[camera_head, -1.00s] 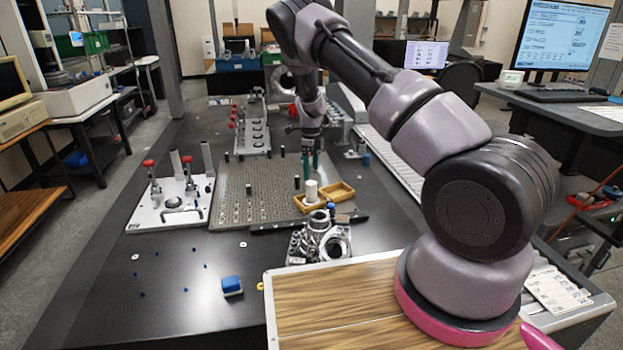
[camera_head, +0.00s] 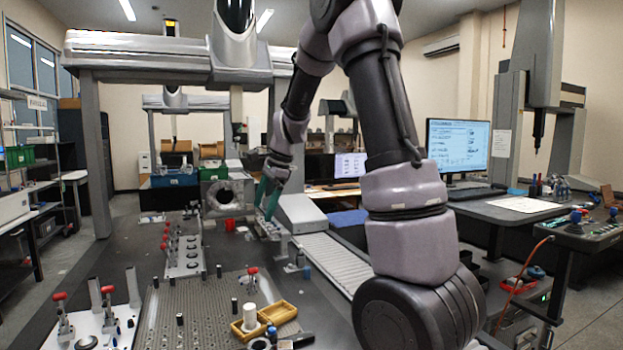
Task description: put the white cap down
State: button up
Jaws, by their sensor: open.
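A white cylinder (camera_head: 250,316), which I take to be the white cap, stands upright at the left part of a small yellow-brown wooden tray (camera_head: 286,311). Nothing grips it. My gripper (camera_head: 267,203) has green fingers and is well beyond the tray and higher, near the far end of the dark table. It is open, and I see nothing held in it. The small gap between the fingers is hard to make out at this distance.
A perforated plate (camera_head: 190,325) with pegs lies left of the tray. A fixture with red-knobbed clamps (camera_head: 184,250), a grey ring-shaped casting (camera_head: 228,196) and a red cup (camera_head: 229,225) are farther back. A roller conveyor (camera_head: 335,260) runs along the right. A gantry (camera_head: 140,52) spans above.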

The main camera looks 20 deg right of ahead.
jog(key=s+d+r+n+t, duration=0.15)
jog(key=s+r+n, duration=0.35)
jog(key=s+r, duration=0.65)
jog(key=s+n+t+h, duration=0.1)
jog(key=s+n+t, duration=0.2)
jog(key=s+n, duration=0.4)
jog(key=s+d, duration=0.1)
jog(key=s, duration=0.8)
